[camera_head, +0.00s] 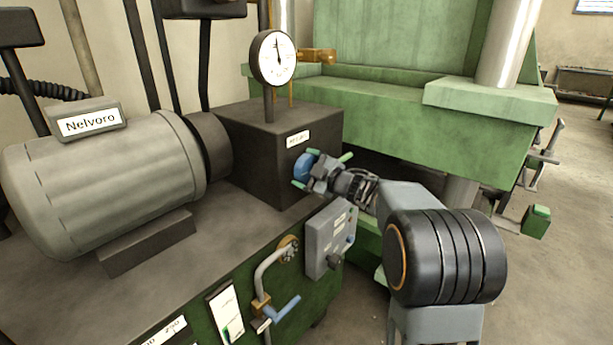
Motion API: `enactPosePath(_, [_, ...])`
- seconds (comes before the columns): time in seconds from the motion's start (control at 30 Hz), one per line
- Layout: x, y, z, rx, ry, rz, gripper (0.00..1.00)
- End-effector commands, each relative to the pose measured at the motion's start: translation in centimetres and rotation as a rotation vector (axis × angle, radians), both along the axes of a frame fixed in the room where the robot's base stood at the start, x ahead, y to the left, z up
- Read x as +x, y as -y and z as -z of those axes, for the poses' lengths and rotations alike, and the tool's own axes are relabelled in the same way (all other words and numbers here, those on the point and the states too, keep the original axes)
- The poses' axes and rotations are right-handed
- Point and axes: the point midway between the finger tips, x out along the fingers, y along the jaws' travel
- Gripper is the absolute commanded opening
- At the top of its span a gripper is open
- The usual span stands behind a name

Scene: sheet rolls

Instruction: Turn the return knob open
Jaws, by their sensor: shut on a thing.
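The return knob (302,165) is a blue round knob on the right face of the dark block (285,112), below a small white label. My gripper (317,169) is at the knob, its greenish fingers on either side of it, and is shut on it. The gripper covers part of the knob, so its turn position cannot be told. My arm reaches in from the lower right.
A gauge (273,58) stands on the block. A grey control box (331,239) and a pipe with a blue lever (286,307) are below. A motor labelled Nelvoro (105,180) is left. A green press frame (430,125) stands behind; open floor is right.

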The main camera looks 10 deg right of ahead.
Motion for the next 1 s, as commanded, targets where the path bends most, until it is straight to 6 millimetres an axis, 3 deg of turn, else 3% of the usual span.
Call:
enactPosePath(0.6, [-0.03, -0.07, 0.47, -0.467, 0.337, -0.003, 0.65])
enactPosePath(1.0, [-0.02, -0.09, 0.32, -0.679, 0.491, -0.005, 0.65])
